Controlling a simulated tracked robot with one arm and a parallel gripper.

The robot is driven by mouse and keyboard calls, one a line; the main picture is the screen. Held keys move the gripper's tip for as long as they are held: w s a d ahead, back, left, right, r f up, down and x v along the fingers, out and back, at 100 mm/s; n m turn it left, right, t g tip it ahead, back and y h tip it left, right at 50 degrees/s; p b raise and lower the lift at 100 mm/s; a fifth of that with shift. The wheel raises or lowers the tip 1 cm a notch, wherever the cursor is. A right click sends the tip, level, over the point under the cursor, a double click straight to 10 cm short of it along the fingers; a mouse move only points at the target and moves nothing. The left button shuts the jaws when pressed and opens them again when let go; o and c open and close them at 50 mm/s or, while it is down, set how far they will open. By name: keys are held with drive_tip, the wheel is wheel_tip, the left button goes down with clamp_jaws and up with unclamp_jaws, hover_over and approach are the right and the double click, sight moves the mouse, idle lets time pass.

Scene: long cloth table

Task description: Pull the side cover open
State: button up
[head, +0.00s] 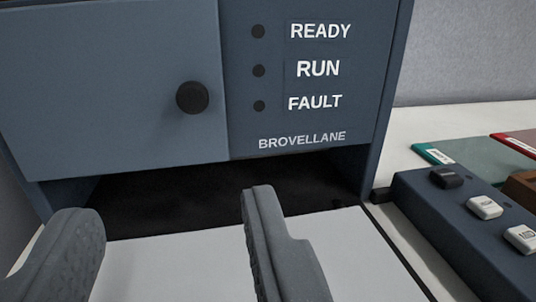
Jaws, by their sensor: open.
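The side cover (110,75) is a flat blue-grey panel at the upper left of the machine. A round black knob (192,97) stands out near its lower right corner. The cover looks flush with the labelled front panel beside it. My gripper (172,215) is in the lower part of the view, its two grey fingers wide apart with nothing between them. The fingers appear below the knob and apart from it. The cover's left and top edges run out of view.
The machine's front panel (311,115) carries dark round lamps labelled READY, RUN and FAULT. Below is a dark opening with a white surface (180,270) in front. At right stand a blue button box (455,225), a green-edged flat item (470,158) and a red-edged one (515,145).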

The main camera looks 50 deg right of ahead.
sight(193, 99)
drive_tip(key=x, duration=1.3)
drive_tip(key=shift+w+d, duration=0.25)
drive_tip(key=shift+c, duration=0.3)
clamp_jaws()
